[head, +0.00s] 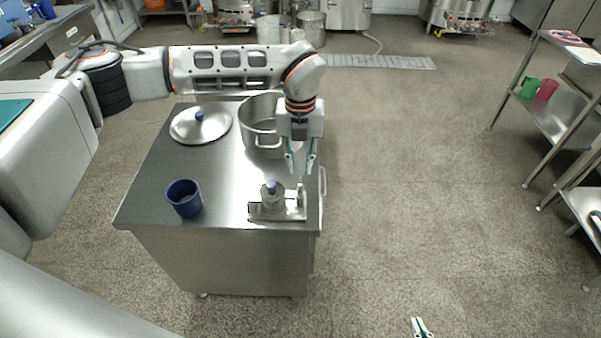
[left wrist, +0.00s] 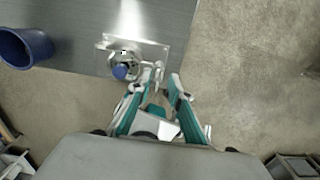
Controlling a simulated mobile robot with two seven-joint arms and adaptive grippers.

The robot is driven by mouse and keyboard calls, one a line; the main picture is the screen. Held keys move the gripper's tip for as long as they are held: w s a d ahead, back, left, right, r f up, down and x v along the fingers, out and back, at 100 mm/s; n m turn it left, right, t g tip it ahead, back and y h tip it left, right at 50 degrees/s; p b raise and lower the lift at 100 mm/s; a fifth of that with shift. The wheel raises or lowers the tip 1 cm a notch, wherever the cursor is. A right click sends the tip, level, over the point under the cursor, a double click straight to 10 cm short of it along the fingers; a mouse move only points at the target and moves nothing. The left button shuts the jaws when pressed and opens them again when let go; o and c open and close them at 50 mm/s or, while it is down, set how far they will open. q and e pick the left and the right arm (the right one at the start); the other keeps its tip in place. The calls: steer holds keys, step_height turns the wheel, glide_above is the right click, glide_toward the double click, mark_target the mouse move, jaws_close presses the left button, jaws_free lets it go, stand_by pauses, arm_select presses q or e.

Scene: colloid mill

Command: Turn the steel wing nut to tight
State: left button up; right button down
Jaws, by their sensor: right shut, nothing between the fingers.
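The small colloid mill (head: 272,203) stands near the front right corner of the steel table, with a round metal body and a blue top. A small upright steel part, seemingly the wing nut (head: 300,190), is at its right end; its wing angle is too small to tell. In the left wrist view the wing nut (left wrist: 158,70) is just beyond the fingertips, beside the mill (left wrist: 122,58). My left gripper (head: 300,172) points down above the wing nut, open and empty, apparently not touching it. My right gripper (head: 420,328) is shut and empty over the floor at the bottom edge.
A blue cup (head: 184,198) stands left of the mill on the steel table (head: 190,155). A large pot (head: 258,125) and a lid (head: 200,124) with a blue knob are behind. A rail (head: 323,190) runs along the table's right side.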

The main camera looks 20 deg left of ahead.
mark_target(300, 188)
arm_select(q)
steer(key=shift+f, duration=1.95)
jaws_close()
steer(key=shift+d, duration=0.1)
steer(key=shift+s+d+m+p, duration=0.2)
steer(key=shift+d+m+p, duration=0.25)
steer(key=shift+m, duration=2.5)
steer(key=shift+s+d+m+p, duration=0.25)
steer(key=shift+m+p, duration=0.4)
steer(key=shift+m, duration=2.35)
steer(key=shift+s+d+m+p, duration=0.25)
steer(key=shift+m+p, duration=0.3)
steer(key=shift+m, duration=2.4)
